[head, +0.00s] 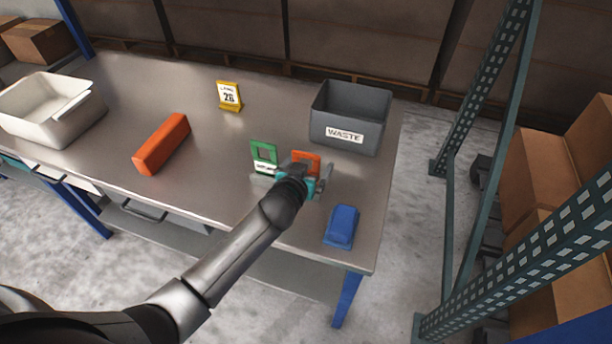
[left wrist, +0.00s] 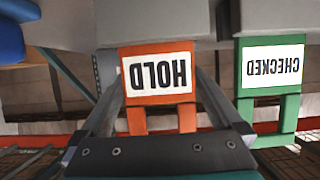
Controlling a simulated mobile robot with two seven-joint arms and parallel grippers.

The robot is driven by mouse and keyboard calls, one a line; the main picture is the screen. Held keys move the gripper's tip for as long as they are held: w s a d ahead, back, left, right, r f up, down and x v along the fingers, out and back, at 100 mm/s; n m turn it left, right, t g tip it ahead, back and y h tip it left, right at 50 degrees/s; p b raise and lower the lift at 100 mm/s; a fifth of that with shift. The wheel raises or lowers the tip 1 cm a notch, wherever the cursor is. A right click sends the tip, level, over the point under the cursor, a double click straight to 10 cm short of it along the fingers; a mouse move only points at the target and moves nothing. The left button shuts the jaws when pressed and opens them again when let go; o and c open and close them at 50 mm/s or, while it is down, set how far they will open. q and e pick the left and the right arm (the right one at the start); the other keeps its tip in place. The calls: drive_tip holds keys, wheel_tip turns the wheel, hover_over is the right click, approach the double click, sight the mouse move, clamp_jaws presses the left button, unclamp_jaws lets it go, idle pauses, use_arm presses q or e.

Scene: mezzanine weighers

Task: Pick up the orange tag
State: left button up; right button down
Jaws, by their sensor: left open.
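The orange tag (head: 307,160) stands on the metal table, partly hidden by my left gripper (head: 308,178). In the left wrist view the orange tag (left wrist: 158,97) appears upside down, with a white label reading HOLD. The fingers of my left gripper (left wrist: 160,80) are open, one on each side of the tag, with visible gaps. A green tag (head: 264,155) stands just left of the orange one. It also shows in the left wrist view (left wrist: 246,105), upside down, with the label CHECKED. My right gripper is not in view.
A grey WASTE bin (head: 345,112) stands behind the tags. A blue object (head: 341,227) lies near the table's front right corner. An orange-red block (head: 161,145), a yellow calendar sign (head: 229,96) and a white bin (head: 50,112) are further left. The table between is clear.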

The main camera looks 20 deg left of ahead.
use_arm(q)
drive_tip(key=shift+c, duration=0.2)
drive_tip(key=c, duration=1.1)
drive_tip(key=shift+r, duration=0.15)
drive_tip(key=shift+c, duration=0.2)
